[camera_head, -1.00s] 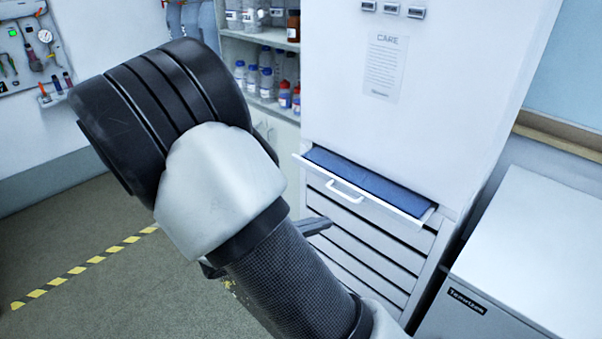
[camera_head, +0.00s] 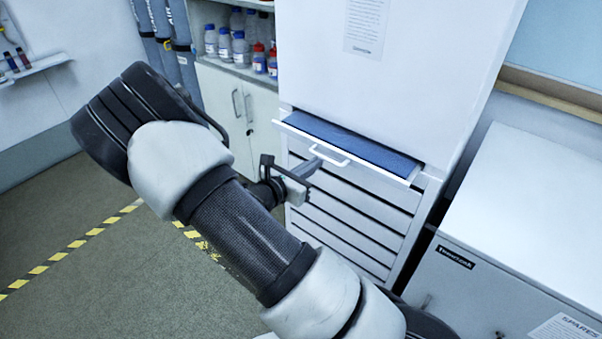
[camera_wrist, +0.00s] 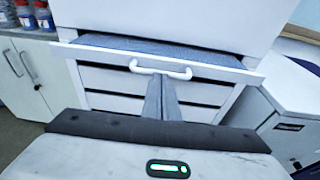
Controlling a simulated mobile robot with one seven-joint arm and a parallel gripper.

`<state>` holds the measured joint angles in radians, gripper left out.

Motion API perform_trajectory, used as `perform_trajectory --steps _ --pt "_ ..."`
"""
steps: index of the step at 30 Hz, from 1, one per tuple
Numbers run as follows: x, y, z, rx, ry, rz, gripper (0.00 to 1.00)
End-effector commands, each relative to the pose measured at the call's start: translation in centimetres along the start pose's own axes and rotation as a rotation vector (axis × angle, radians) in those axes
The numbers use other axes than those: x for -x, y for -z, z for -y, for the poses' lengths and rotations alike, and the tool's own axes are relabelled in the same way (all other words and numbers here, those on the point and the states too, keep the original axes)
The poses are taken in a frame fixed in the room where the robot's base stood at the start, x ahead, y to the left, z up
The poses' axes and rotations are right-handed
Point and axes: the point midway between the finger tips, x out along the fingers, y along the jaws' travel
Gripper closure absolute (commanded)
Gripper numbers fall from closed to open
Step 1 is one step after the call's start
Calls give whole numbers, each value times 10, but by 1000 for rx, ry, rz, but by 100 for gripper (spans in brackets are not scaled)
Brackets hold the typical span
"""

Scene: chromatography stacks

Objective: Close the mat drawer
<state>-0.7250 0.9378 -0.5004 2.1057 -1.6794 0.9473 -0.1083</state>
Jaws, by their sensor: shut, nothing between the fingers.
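The mat drawer (camera_head: 340,151) is the top drawer of the white cabinet and stands partly pulled out. A blue mat (camera_head: 362,146) lies inside it, and a white bar handle (camera_head: 328,157) is on its front. The drawer also shows in the wrist view (camera_wrist: 215,69), with its handle (camera_wrist: 160,69) near the picture's centre. My gripper (camera_head: 314,166) is shut and empty, just in front of and slightly below the handle. In the wrist view my fingers (camera_wrist: 161,85) point at the handle's middle. I cannot tell whether the fingertips touch it.
Several shut drawers (camera_head: 345,220) lie below the mat drawer. A white cabinet (camera_head: 510,210) stands close on the right. Shelves with bottles (camera_head: 240,45) and a cupboard (camera_head: 240,120) are behind on the left. The floor (camera_head: 60,215) on the left is open, with yellow-black tape.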

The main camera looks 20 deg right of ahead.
Motion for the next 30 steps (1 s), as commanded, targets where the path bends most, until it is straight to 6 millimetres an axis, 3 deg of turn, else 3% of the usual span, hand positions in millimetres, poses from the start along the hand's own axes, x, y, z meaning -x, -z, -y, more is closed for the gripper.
perform_trajectory --steps 6,19,30 --pt "-16 0 0 -1 0 0 100" --pt "-23 0 0 -2 2 0 100" --pt "-110 -16 2 -3 4 -1 100"
